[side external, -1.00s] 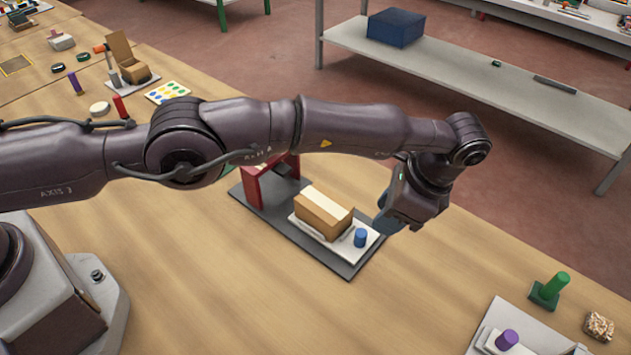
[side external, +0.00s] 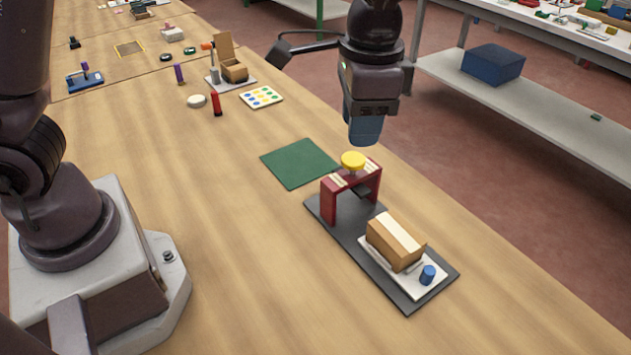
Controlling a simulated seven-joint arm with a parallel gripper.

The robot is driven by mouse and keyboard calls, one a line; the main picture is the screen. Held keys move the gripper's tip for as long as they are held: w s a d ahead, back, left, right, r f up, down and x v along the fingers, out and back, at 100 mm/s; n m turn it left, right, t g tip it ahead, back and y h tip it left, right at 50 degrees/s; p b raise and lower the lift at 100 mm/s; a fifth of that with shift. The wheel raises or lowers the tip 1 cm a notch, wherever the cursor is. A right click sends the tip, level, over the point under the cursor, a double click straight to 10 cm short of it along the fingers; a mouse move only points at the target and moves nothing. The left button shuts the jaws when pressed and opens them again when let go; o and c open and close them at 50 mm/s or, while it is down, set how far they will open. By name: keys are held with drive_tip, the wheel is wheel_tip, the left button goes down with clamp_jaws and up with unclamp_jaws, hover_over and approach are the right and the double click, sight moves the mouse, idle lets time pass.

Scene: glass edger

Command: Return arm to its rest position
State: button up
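My gripper (side external: 364,130) hangs pointing down above the far edge of the table, just above and behind the yellow knob in the picture. Its blue-grey end shows as one block, so the finger gap is hidden. Nothing is seen hanging from it. Below it, a red arch (side external: 329,205) with a yellow knob (side external: 353,160) on top stands on a dark grey base plate (side external: 335,227). A brown block with a cream strip (side external: 396,241) sits on a white carriage (side external: 416,285) beside a blue peg (side external: 428,274).
A green mat (side external: 299,163) lies left of the arch. A red cylinder (side external: 216,104), a dotted card (side external: 261,97) and an open brown box (side external: 234,72) stand farther back. A shelf behind carries a blue box (side external: 493,64). The table's front middle is clear.

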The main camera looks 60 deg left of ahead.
drive_tip(key=s+a+r+n+t, duration=0.2)
drive_tip(key=s+a+r+n, duration=0.1)
drive_tip(key=s+a, duration=0.4)
drive_tip(key=s+a+r+n+t, duration=0.2)
drive_tip(key=s+a+r, duration=0.3)
drive_tip(key=s, duration=0.5)
drive_tip(key=shift+s+a+r+n+t+h, duration=0.35)
drive_tip(key=shift+a+t, duration=0.45)
drive_tip(key=shift+a, duration=0.3)
